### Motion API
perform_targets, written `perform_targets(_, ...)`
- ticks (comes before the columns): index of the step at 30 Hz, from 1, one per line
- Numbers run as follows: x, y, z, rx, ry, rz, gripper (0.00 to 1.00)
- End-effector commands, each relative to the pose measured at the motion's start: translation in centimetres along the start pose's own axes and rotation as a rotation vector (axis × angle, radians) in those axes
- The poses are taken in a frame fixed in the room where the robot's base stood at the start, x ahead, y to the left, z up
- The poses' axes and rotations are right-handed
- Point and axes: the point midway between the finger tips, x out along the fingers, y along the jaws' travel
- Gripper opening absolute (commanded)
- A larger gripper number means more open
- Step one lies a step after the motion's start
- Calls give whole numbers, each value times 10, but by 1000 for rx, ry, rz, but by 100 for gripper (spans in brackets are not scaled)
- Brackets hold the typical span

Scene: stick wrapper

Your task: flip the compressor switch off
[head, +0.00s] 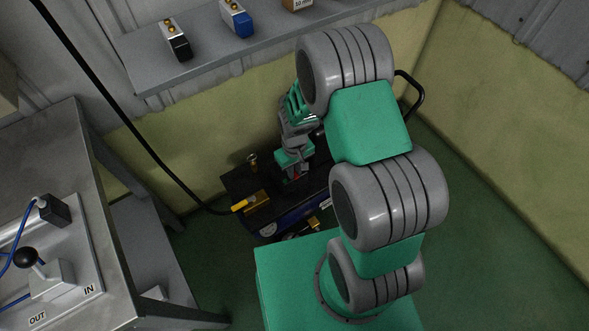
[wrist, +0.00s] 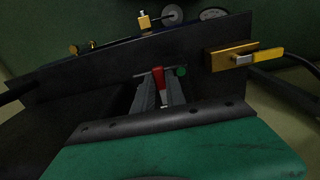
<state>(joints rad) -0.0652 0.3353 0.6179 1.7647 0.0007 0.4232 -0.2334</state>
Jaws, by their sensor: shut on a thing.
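The compressor (head: 238,183) stands on the floor below my arm, with a black top plate and a blue tank. Its red switch (wrist: 158,76) shows in the wrist view, standing up between my fingertips, with a round green button or lamp (wrist: 181,71) just right of it. My gripper (wrist: 159,88) is shut on the red switch, a finger on each side. The switch's lower part is hidden by the fingers. In the head view my gripper (head: 293,175) reaches down to the black plate, with a little red showing at its tips.
A yellow-handled brass valve (wrist: 232,57) sits on the plate to the right in the wrist view, joined to a black hose (head: 130,125). Gauges (wrist: 213,14) are at the far edge. A metal bench (head: 60,140) stands left, and a shelf (head: 205,60) is on the wall behind.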

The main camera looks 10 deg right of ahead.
Motion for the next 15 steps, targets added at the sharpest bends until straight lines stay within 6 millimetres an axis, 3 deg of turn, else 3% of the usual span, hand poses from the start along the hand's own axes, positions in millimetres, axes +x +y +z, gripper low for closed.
perform_targets(7, 0, -1, 1, 0, -3, -2, 0)
perform_targets(8, 0, -1, 1, 0, -3, -2, 18)
perform_targets(15, 0, -1, 1, -1, -2, -1, 37)
